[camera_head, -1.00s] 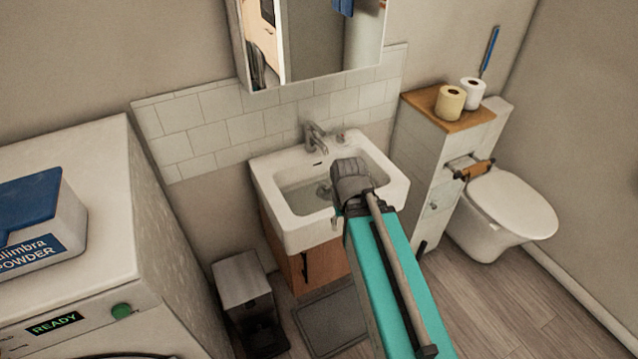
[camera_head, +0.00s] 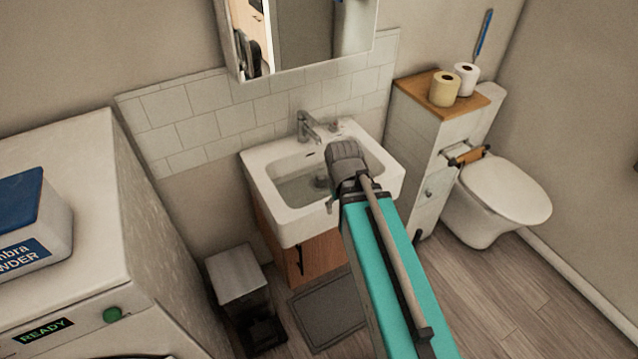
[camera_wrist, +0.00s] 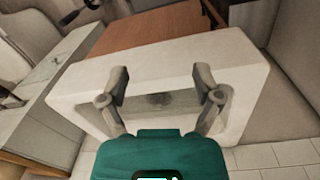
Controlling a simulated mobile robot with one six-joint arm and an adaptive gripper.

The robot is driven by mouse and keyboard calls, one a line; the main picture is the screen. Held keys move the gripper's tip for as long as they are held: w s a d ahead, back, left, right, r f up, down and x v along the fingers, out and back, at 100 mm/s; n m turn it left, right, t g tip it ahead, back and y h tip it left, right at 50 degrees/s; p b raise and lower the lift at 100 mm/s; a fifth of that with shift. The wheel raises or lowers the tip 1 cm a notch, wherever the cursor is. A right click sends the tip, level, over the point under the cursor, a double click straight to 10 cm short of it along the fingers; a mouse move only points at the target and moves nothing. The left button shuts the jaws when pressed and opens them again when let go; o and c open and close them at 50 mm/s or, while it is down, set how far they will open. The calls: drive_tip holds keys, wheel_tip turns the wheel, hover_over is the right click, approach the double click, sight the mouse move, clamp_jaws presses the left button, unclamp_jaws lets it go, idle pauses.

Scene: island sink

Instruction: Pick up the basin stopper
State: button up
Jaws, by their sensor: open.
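The white basin (camera_head: 262,190) is set on a wooden cabinet, and its interior shows in both views. A dark round shape (camera_wrist: 160,99), which may be the basin stopper or the drain, lies on the basin floor in the wrist view. A small grey piece (camera_head: 334,126) sits on the back rim, right of the tap; I cannot tell what it is. My gripper (camera_wrist: 161,76) is open over the basin, its two fingers wide apart with the dark shape between them in the picture. Nothing is held. In the head view my arm's end hides part of the basin.
The tap (camera_head: 306,126) stands on the back rim under a mirror cabinet (camera_head: 300,35). A washing machine (camera_head: 75,220) is on the left, a pedal bin (camera_head: 238,278) beside the cabinet. A toilet (camera_head: 495,195) and a narrow cabinet (camera_head: 428,170) with paper rolls stand right.

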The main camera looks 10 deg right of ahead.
drive_tip(key=w+a+f+n+t+h+b, duration=0.2)
drive_tip(key=w+f+n+h+b, duration=0.3)
drive_tip(key=w+n, duration=0.65)
drive_tip(key=n+t+h+b, duration=0.25)
drive_tip(key=n+b, duration=0.45)
drive_tip(key=n, duration=0.4)
approach(319, 177)
drive_tip(key=a+r, duration=0.2)
drive_tip(key=shift+s+d, duration=0.2)
drive_tip(key=shift+d, duration=0.05)
drive_tip(key=shift+f, duration=0.1)
drive_tip(key=b+x, duration=0.5)
drive_tip(key=x, duration=0.2)
drive_tip(key=shift+s+f, duration=0.1)
drive_tip(key=shift+f, duration=0.05)
drive_tip(key=shift+w+d+f+b, duration=0.3)
drive_tip(key=shift+d+f+b, duration=0.15)
drive_tip(key=shift+d, duration=0.1)
drive_tip(key=shift+f, duration=0.1)
